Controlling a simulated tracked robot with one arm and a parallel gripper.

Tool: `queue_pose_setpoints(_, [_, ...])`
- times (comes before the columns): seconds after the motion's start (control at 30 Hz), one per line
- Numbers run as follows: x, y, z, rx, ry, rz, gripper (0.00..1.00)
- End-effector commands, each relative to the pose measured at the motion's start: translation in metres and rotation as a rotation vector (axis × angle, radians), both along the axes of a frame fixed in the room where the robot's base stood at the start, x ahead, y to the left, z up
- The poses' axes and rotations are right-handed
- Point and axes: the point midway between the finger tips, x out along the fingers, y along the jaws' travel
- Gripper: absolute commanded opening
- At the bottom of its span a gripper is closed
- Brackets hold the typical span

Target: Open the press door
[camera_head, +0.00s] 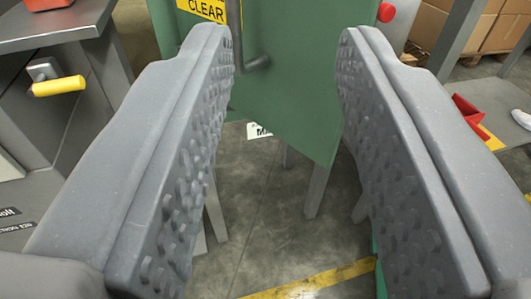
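The green press door (300,85) stands ahead, in the upper middle of the view, with a yellow sign reading "CLEAR" (205,10) at its top left. A dark bar handle (254,62) shows on the door, just right of my left finger's tip. My gripper (288,60) is open and empty, its two grey studded fingers wide apart. In the picture the handle lies between the fingertips, nearer the left one. I cannot tell how far the handle is from the fingers. The left finger hides part of the door's left side.
A grey cabinet (85,30) with a yellow-handled lever (58,86) stands at the left. A red button (386,12) is at the upper right. Cardboard boxes (445,25) stand behind. A yellow line (318,282) crosses the concrete floor.

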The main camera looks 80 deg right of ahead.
Motion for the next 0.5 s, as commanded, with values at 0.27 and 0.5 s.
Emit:
queue_pose_setpoints(0.27, [0.0,0.007,0.002,0.005,0.002,0.0,0.3])
queue_pose_setpoints(0.5, [0.0,0.012,0.001,0.002,0.004,0.001,0.3])
